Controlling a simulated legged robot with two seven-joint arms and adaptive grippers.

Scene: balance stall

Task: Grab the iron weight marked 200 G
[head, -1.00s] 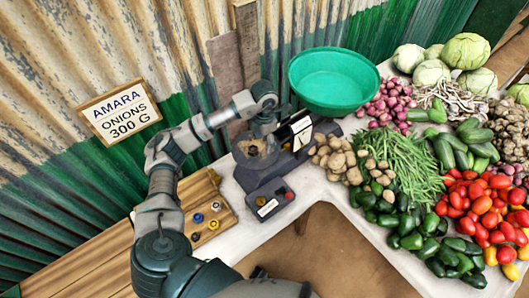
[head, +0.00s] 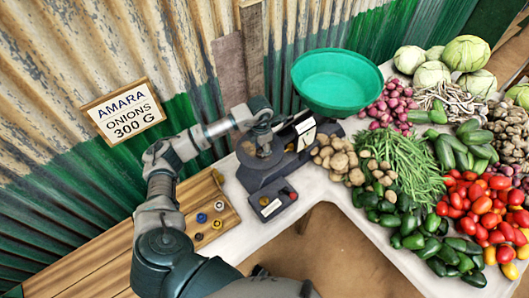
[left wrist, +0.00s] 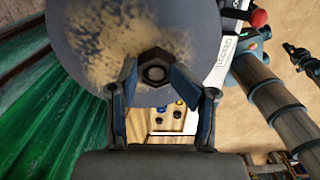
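My left gripper (head: 263,146) is over the grey round pan of the balance (head: 262,165), pointing down. In the left wrist view its two fingers (left wrist: 155,80) stand apart, one on each side of a dark six-sided weight (left wrist: 155,68) on the worn pan (left wrist: 100,40). I cannot make out a mark on this weight, nor whether the fingers touch it. Several small weights, among them a blue one (head: 201,218) and a yellow one (head: 217,224), sit in the wooden rack (head: 228,222). Their marks are too small to read. A dark pronged shape at the wrist view's right edge may be my right gripper.
A green bowl (head: 332,82) sits on the balance's far side. Potatoes (head: 335,157), green beans (head: 405,165) and other vegetables crowd the white counter to the right. A sign (head: 123,111) reading "AMARA ONIONS 300 G" hangs on the corrugated wall.

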